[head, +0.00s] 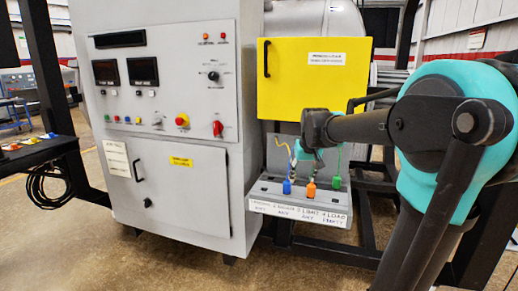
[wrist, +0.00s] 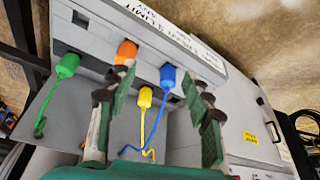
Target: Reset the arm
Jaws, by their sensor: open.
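My gripper (wrist: 157,78) is open in the wrist view, its two green-padded fingers apart. The blue plug (wrist: 167,76) and the yellow plug (wrist: 145,97) show between the fingers, beyond them. The orange plug (wrist: 126,52) is partly covered by the left finger, and the green plug (wrist: 65,65) is outside it on the left. I see nothing held. In the head view my gripper (head: 306,153) hangs above the grey connector box, where the blue (head: 287,186), orange (head: 311,188) and green (head: 336,182) plugs stand. I cannot make out the yellow plug body there.
A grey control cabinet (head: 185,130) with displays and knobs stands left of the connector box. A yellow box (head: 305,95) with a handle is above and behind my gripper. A white label strip (head: 300,212) fronts the connector box. Open floor (head: 150,265) lies in front.

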